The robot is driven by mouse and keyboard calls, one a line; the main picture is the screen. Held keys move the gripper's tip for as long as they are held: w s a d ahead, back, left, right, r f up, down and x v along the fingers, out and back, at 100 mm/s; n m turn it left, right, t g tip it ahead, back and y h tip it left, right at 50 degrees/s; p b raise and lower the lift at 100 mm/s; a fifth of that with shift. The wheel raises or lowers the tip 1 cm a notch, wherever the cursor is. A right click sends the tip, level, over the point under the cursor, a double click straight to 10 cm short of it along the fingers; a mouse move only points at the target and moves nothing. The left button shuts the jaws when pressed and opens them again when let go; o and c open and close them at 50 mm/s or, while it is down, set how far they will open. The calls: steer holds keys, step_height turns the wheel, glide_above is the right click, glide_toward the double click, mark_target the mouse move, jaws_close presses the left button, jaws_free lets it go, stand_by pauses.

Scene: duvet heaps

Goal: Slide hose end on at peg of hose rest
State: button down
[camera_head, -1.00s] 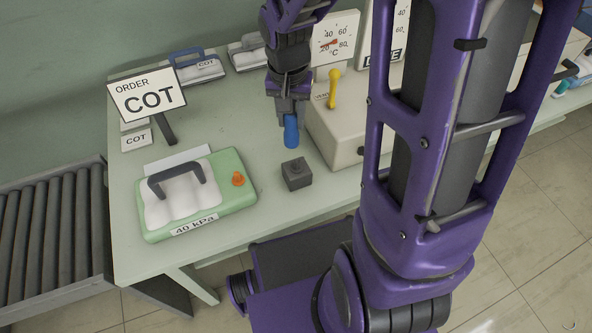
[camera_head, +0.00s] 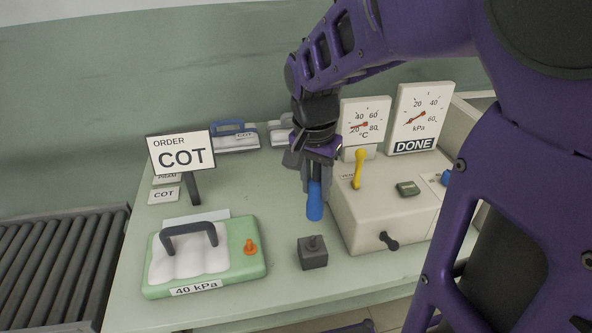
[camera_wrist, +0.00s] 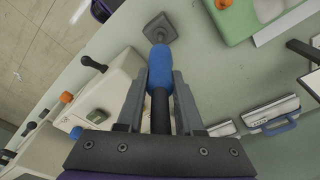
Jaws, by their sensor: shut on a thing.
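My gripper (camera_head: 318,176) is shut on the blue hose end (camera_head: 314,203), which points down. The hose end also shows between the two fingers in the wrist view (camera_wrist: 160,68). The hose rest (camera_head: 312,256) is a small dark grey block with a short peg on top, standing on the table below the hose end and near the table's front. In the head view the hose end hangs above and behind the block, apart from it. In the wrist view the hose end's tip overlaps the block (camera_wrist: 158,27) and hides part of its peg.
A cream machine (camera_head: 385,215) with a yellow lever (camera_head: 358,168) and black knob stands close right of the gripper. A green tray (camera_head: 255,268) with a white bag and orange knob lies left of the hose rest. Gauges (camera_head: 418,115) and an order sign (camera_head: 182,155) stand behind.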

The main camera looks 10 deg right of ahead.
mark_target(315, 205)
steer(key=shift+s+r, duration=0.2)
steer(key=shift+r, duration=0.05)
steer(key=shift+f+b, duration=2.25)
steer(key=shift+f, duration=0.7)
steer(key=shift+f+b, duration=0.7)
steer(key=shift+f, duration=0.4)
steer(key=shift+f, duration=0.9)
steer(key=shift+c, duration=2.3)
jaws_free()
steer(key=shift+r, duration=0.1)
